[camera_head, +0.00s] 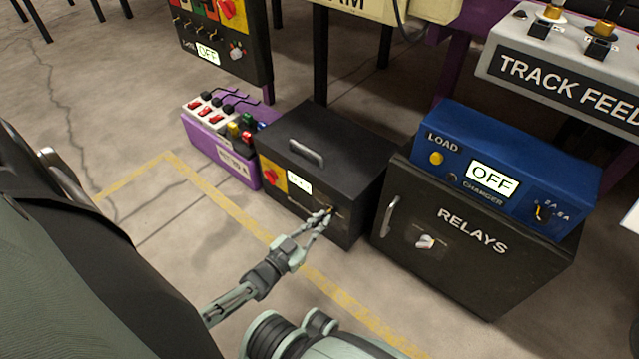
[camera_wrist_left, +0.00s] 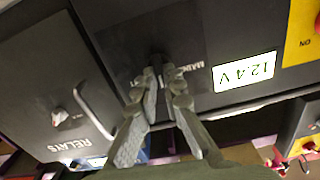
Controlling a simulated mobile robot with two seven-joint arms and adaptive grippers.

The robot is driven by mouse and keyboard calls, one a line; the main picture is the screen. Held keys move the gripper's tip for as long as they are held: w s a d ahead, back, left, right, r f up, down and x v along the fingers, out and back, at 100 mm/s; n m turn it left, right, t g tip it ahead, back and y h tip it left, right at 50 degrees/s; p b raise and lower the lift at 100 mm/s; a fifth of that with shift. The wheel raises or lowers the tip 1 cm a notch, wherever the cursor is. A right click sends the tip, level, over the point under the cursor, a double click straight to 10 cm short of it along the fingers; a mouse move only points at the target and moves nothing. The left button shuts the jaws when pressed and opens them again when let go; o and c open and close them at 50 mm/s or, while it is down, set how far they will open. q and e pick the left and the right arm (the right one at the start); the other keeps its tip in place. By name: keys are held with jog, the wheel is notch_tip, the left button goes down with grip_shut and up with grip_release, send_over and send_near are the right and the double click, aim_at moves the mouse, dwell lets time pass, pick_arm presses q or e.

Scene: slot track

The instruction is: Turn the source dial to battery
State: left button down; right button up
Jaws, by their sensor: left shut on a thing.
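A black box (camera_head: 330,143) with a handle on top stands on the floor. Its front has a red switch on a yellow plate (camera_head: 270,176) and a lit display (camera_head: 299,182), which reads 12.4 V upside down in the left wrist view (camera_wrist_left: 244,72). My left gripper (camera_head: 326,216) is at the dial on this front, right of the display. In the left wrist view my left gripper (camera_wrist_left: 160,82) is shut on the dial (camera_wrist_left: 156,61), mostly hidden by the fingers. A partly covered label starting "MAIN" is beside it. The dial's pointing direction cannot be told. My right gripper is not in view.
A black RELAYS cabinet (camera_head: 470,250) with a blue LOAD box (camera_head: 510,165) on it stands close on the right. A purple box (camera_head: 222,158) with switches stands on the left. Open floor with a yellow line (camera_head: 225,210) lies in front.

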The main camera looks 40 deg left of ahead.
pick_arm(q)
jog(key=m, duration=1)
jog(key=shift+d+f+m, duration=0.1)
jog(key=shift+d+m, duration=0.1)
jog(key=shift+m, duration=0.4)
jog(key=c, duration=1.6)
grip_release()
jog(key=shift+c, duration=0.2)
jog(key=s, duration=1.2)
jog(key=shift+a, duration=0.45)
